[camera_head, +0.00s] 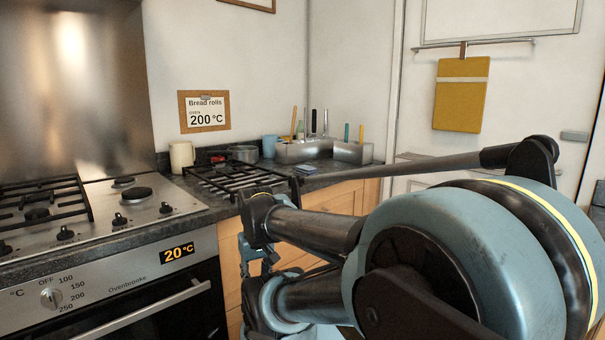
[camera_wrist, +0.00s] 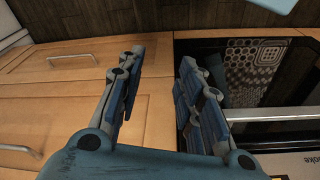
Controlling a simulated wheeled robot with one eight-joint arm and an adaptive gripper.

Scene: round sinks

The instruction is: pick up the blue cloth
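A small flat dark-blue patch (camera_head: 310,168) lies on the counter in the head view, in front of the metal bins; it looks like the folded blue cloth, but it is small and partly behind my arm. In the wrist view my gripper (camera_wrist: 161,68) is open, with nothing between its fingers. It faces the wooden drawer fronts and the oven door, below the counter top and away from the cloth. The cloth does not show in the wrist view. In the head view my arm hides most of the gripper.
A hob (camera_head: 110,208) sits left over an oven (camera_head: 120,290) with a bar handle. A black rack (camera_head: 235,180), white mug (camera_head: 182,157), pot (camera_head: 243,154), blue mug (camera_head: 269,146) and metal bins with utensils (camera_head: 303,151) stand on the counter.

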